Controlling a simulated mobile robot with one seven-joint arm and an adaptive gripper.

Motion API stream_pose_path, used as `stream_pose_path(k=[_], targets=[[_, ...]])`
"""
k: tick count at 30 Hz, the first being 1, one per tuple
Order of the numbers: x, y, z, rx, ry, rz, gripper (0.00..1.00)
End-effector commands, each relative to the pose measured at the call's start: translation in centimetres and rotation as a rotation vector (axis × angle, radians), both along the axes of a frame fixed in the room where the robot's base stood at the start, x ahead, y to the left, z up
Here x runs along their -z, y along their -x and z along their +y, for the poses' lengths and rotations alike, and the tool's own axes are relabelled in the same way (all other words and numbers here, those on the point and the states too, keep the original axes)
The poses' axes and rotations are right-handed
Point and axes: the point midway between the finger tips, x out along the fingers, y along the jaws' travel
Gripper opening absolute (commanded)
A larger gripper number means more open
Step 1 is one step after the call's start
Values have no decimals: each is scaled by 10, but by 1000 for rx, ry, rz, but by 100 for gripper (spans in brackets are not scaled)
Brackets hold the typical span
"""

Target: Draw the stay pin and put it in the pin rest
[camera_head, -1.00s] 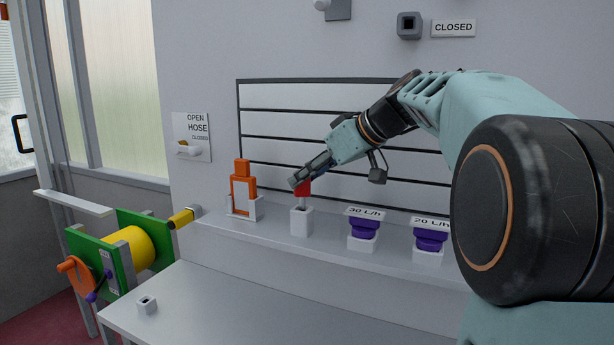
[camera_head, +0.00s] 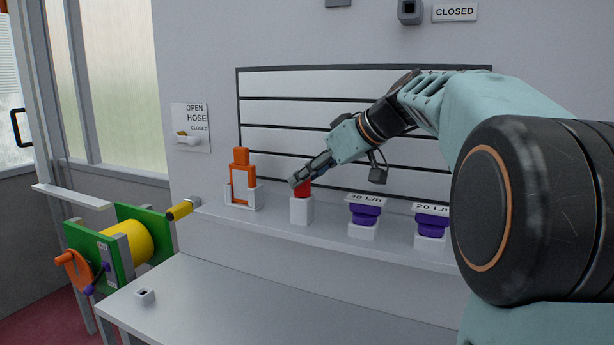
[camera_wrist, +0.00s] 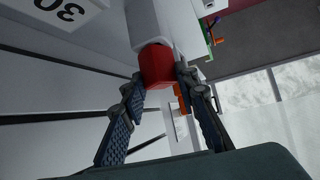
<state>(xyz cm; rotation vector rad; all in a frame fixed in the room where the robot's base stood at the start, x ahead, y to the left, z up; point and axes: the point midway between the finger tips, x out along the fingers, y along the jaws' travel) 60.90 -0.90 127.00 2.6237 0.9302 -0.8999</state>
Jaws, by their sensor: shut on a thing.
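The red-headed pin (camera_head: 303,189) is upright in a white block (camera_head: 301,211) on the shelf, which looks like the pin rest. Its head sits right at the block's top and no shaft shows. My gripper (camera_head: 297,182) is shut on the red head, coming in from the upper right. In the wrist view the red head (camera_wrist: 158,66) is between my two fingers (camera_wrist: 162,80), and the white block (camera_wrist: 158,22) is just beyond it. The pin's lower part is hidden inside the block.
On the shelf, an orange frame-like piece (camera_head: 243,180) in a white holder stands left, and purple knobs (camera_head: 365,214) with flow labels stand right. A small white block with a dark hole (camera_head: 145,297) is on the lower bench. A green-and-yellow reel (camera_head: 122,243) is at left.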

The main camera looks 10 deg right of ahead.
Motion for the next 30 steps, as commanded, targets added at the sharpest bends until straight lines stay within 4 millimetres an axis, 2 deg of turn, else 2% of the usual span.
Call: stream_pose_path(k=[2, 3, 8, 20, 30], targets=[[4, 0, 0, 0, -1, -1, 0], [2, 0, 0, -1, 0, -1, 30], [2, 0, 0, 0, -1, -1, 48], [-3, 5, -4, 2, 0, -2, 48], [-45, 46, -38, 3, 2, -3, 48]])
